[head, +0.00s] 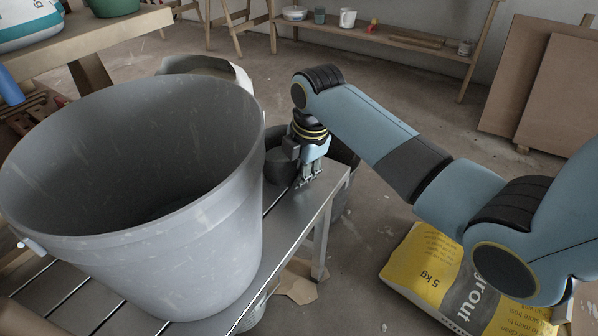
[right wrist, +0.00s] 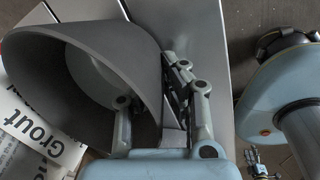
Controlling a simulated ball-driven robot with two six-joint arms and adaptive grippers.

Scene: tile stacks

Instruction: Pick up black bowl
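The black bowl (head: 279,166) stands on the slatted bench behind the big grey bucket, partly hidden by the bucket and my right gripper. My right gripper (head: 309,182) points down at the bowl's right side. In the right wrist view the bowl (right wrist: 60,75) fills the left side with its mouth facing the camera. There my right gripper's fingers (right wrist: 160,110) are apart, one over the bowl's inside and the other outside its wall. Contact with the wall is not clear. A small gripper (right wrist: 258,162), seemingly my left, shows far off in the wrist view; its opening is too small to judge.
The big grey bucket (head: 215,235) stands close left of the bowl. The bench (head: 300,228) ends just right of the gripper. A dark container (head: 343,160) stands beyond that edge. A grout bag (head: 430,268) lies on the floor at right.

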